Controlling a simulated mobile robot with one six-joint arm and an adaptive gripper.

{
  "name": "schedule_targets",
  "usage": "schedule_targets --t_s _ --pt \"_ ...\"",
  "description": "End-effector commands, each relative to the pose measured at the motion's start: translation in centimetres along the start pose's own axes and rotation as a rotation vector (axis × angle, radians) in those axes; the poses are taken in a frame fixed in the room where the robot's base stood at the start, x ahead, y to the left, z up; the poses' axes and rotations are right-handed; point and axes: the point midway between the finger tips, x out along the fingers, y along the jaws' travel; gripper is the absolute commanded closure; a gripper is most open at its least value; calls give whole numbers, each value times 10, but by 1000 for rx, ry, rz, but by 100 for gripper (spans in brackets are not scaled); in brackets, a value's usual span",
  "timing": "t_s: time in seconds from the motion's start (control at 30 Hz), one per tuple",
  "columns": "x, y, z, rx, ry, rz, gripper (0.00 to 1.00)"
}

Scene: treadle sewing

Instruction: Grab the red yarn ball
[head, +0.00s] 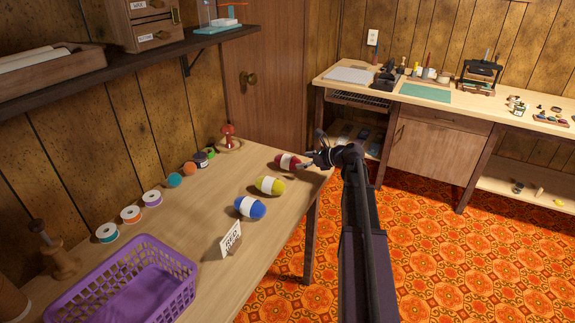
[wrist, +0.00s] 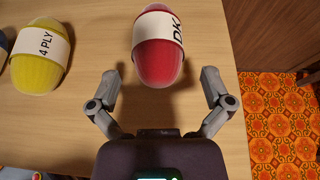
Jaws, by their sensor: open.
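The red yarn ball (head: 286,161) lies on the table near its far right edge, with a white paper band around it. In the wrist view the red yarn ball (wrist: 158,62) sits ahead of my gripper, its band marked "DK". My gripper (head: 308,160) is just right of the ball at the table edge. In the wrist view my gripper (wrist: 161,82) is open, its fingertips apart on either side of the ball's near end.
A yellow yarn ball (head: 270,185) lies close to the red one, and a blue yarn ball (head: 250,207) beyond it. A small sign (head: 231,238) and a purple basket (head: 130,285) stand nearer. Several thread spools line the wall side. The patterned floor is clear at right.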

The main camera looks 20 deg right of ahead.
Motion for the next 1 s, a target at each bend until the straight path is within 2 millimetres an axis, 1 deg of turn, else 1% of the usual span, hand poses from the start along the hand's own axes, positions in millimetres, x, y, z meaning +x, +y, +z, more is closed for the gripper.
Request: schedule_targets --t_s 0.23,0.37,0.47,0.63,0.8,1.0 --pt "0 0 0 0 0 -1 0" --pt "4 0 -2 0 0 0 0" --pt "12 1 -4 0 0 0 0" --pt "32 3 -7 0 0 1 0" --pt "47 2 -6 0 0 -1 0" --pt "52 3 -4 0 0 -1 0"
